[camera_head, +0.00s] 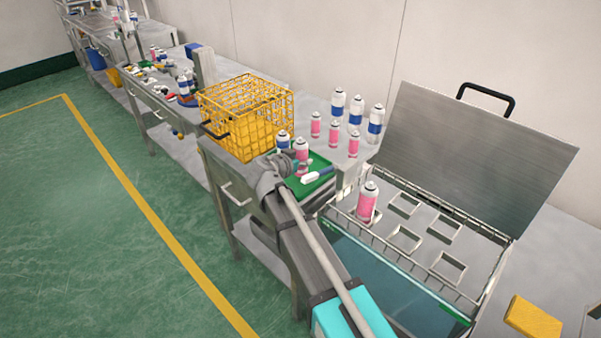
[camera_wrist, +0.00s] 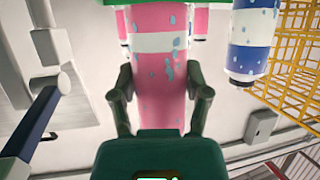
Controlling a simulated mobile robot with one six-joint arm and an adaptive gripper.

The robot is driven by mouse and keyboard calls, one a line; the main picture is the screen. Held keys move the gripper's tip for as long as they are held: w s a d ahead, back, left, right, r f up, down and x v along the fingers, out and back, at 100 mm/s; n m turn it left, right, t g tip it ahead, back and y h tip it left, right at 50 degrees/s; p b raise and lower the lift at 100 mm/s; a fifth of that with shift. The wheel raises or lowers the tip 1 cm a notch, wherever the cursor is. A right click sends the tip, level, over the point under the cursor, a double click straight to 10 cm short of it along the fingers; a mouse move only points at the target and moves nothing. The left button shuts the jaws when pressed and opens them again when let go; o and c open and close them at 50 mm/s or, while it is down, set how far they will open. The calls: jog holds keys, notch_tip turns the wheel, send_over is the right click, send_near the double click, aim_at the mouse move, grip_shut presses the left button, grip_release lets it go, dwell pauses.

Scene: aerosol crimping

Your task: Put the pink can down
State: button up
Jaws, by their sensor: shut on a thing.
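My gripper (camera_wrist: 160,95) is shut on a pink can (camera_wrist: 160,75) with a white band and bluish drops on its side. The fingers press on it from both sides. In the head view this pink can (camera_head: 302,153) is upright at the green tray (camera_head: 322,184), partly hidden by my arm and gripper. I cannot tell whether its base touches the tray. A blue-and-white can (camera_head: 283,141) stands close by; a blue-and-white can also shows in the wrist view (camera_wrist: 254,38), apart from the fingers.
A yellow wire crate (camera_head: 248,115) stands behind the tray. Several pink and blue cans stand at the back. Right is a water bath (camera_head: 395,275) with its lid (camera_head: 475,150) raised and another pink can (camera_head: 367,202) in its rack. A white object (camera_head: 316,175) lies on the tray.

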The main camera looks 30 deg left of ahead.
aim_at(300, 168)
dwell(0.3)
jog(key=shift+f+b, duration=1.9)
jog(key=shift+f, duration=0.1)
jog(key=o, duration=1.2)
jog(key=shift+o, duration=0.2)
jog(key=shift+r, duration=0.2)
jog(key=p+v, duration=0.4)
jog(key=v, duration=0.8)
jog(key=shift+p, duration=0.35)
